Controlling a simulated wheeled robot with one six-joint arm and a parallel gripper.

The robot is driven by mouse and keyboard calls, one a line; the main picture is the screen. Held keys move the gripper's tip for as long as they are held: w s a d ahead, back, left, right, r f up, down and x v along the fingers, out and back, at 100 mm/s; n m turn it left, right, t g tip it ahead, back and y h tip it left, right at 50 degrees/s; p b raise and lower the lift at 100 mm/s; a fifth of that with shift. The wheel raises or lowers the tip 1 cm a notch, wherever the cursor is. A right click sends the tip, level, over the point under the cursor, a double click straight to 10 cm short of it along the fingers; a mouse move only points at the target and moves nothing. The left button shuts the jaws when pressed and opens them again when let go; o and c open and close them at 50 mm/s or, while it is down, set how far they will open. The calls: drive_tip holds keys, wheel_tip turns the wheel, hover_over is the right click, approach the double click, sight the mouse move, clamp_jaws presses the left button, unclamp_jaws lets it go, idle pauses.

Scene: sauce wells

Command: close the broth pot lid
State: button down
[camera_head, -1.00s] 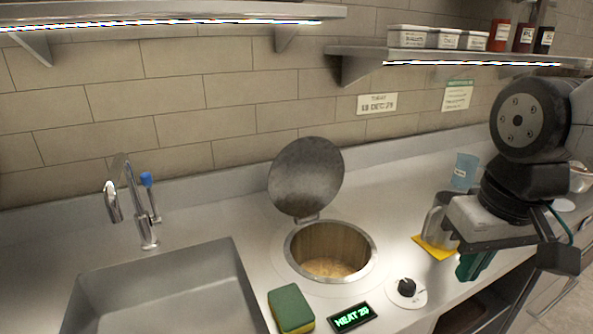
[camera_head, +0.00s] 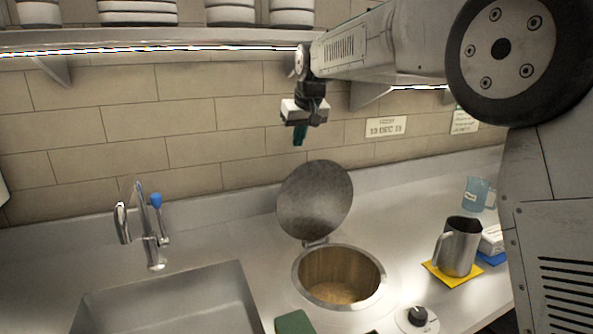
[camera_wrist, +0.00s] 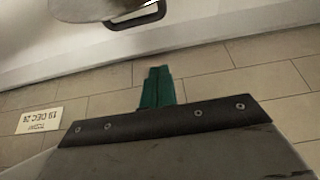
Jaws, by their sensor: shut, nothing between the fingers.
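The broth pot (camera_head: 341,290) is a round well set into the steel counter, with pale broth at its bottom. Its round grey lid (camera_head: 314,201) stands open, tilted up on a hinge at the well's back edge. My gripper (camera_head: 298,137) is in the air above and behind the lid, near the tiled wall, not touching the lid. Its green fingers are together with nothing between them; they also show in the wrist view (camera_wrist: 158,88). In the wrist view the lid (camera_wrist: 95,8) shows partly at the top edge, with a dark handle (camera_wrist: 137,17).
A sink (camera_head: 175,300) with a faucet (camera_head: 150,230) is left of the pot. A metal pitcher (camera_head: 461,248) on a yellow mat, a blue cup (camera_head: 474,192) and a knob (camera_head: 417,317) are to the right. A shelf (camera_head: 150,40) with stacked dishes overhangs the counter.

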wheel_tip(320, 180, down, 10)
drive_tip(key=w, duration=0.1)
drive_tip(key=shift+a+r, duration=0.2)
drive_tip(key=shift+a, duration=0.15)
idle(0.3)
